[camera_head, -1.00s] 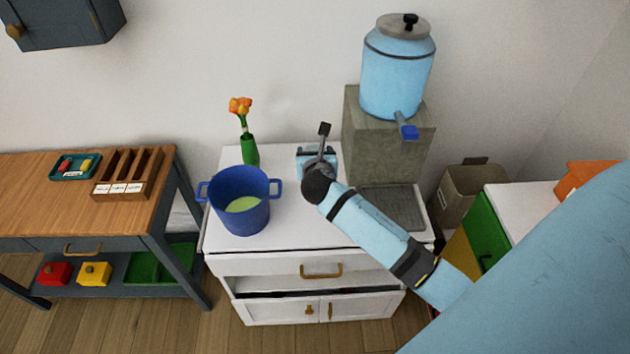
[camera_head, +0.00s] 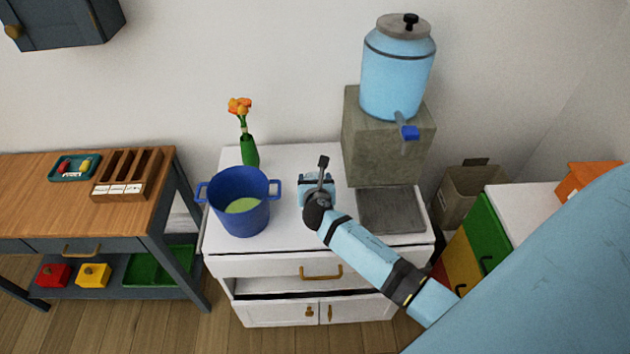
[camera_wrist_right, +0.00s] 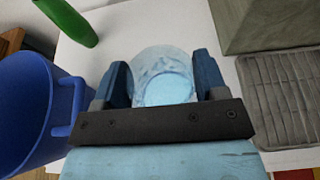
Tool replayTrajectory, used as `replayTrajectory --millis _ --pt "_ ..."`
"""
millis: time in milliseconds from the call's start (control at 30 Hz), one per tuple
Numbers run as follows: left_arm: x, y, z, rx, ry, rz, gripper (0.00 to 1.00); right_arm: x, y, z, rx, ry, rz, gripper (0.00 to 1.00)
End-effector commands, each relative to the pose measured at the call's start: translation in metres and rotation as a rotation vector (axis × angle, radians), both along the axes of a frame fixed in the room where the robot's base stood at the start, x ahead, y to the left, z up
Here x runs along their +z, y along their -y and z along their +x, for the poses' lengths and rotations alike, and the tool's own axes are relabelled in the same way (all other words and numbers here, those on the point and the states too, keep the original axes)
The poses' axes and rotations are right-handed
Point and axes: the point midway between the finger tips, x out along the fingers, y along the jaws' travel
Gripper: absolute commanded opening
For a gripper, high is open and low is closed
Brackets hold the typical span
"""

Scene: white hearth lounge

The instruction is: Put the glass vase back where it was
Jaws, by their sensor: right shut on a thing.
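The glass vase (camera_wrist_right: 165,68) is clear, with a pale blue round area inside it in the right wrist view. My right gripper (camera_wrist_right: 165,85) is shut on it, one dark blue finger on each side. In the head view my right gripper (camera_head: 318,183) is over the white cabinet top, between the blue pot and the grey drain tray. There the hand hides most or all of the vase. I cannot tell whether the vase touches the cabinet top. My left gripper is not in view.
The white cabinet (camera_head: 300,160) also holds a blue pot (camera_head: 253,217) with green contents, a green vase (camera_head: 249,152) with orange flowers, and a drain tray (camera_head: 392,212) before a stone block (camera_head: 380,150) bearing a blue dispenser (camera_head: 393,75). The cabinet top behind my gripper is clear.

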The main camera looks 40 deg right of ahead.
Motion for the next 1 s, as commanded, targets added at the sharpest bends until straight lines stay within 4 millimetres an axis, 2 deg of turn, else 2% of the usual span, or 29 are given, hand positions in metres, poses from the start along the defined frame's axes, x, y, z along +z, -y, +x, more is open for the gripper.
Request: replayTrajectory --millis 133,167,233,267,633,767,1000 --pt "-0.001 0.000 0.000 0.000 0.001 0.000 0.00 -0.002 0.000 0.001 0.001 0.002 -0.001 0.00" --pt "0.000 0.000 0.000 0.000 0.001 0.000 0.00 -0.002 0.000 0.000 0.000 0.000 0.000 0.73" --pt "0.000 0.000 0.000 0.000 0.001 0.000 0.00 -0.002 0.000 0.000 0.000 0.000 0.000 0.89" --pt "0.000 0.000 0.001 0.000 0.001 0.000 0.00 -0.002 0.000 0.000 0.000 0.000 0.000 0.91" --pt "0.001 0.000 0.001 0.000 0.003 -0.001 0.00 0.002 -0.003 -0.005 0.000 0.000 -0.001 0.91" --pt "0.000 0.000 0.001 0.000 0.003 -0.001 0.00 0.008 -0.013 -0.022 0.001 0.000 -0.001 0.91" --pt "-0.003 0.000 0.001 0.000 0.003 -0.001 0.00 0.026 -0.039 -0.064 0.001 0.000 0.000 0.91"
